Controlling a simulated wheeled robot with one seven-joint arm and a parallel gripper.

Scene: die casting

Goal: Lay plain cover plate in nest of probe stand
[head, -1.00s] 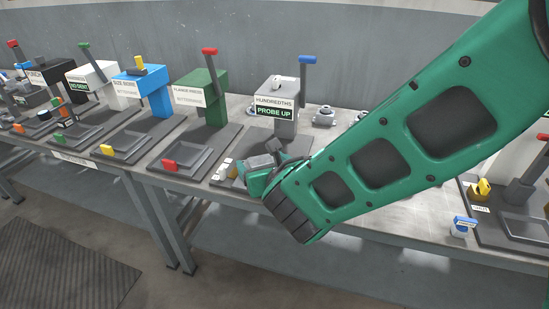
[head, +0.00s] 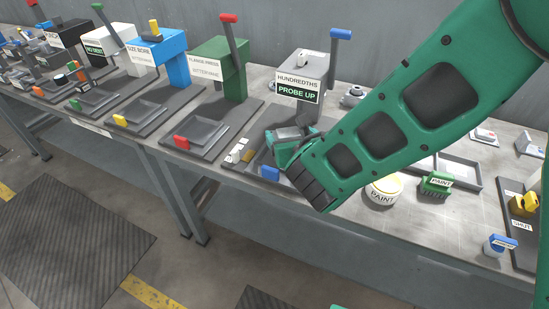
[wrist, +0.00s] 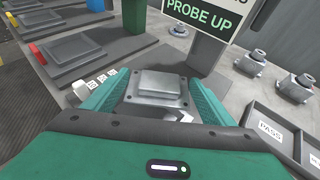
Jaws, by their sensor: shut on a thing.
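The plain cover plate (wrist: 158,86) is a grey square plate with a raised block on top and small corner holes. My gripper (wrist: 160,98) is shut on it, with a green finger at either side. In the head view my gripper (head: 290,136) is in front of the probe stand (head: 312,66), a grey post with a blue-tipped lever and a sign reading HUNDREDTHS, PROBE UP. The stand's nest is a dark tray (head: 256,163) with a blue tab at its front, largely hidden by my gripper and arm. I cannot tell whether the plate touches the nest.
A green flange stand (head: 232,60) with a red-tabbed tray is at left. Small white blocks (head: 237,152) lie beside the nest. Several grey castings stand behind.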

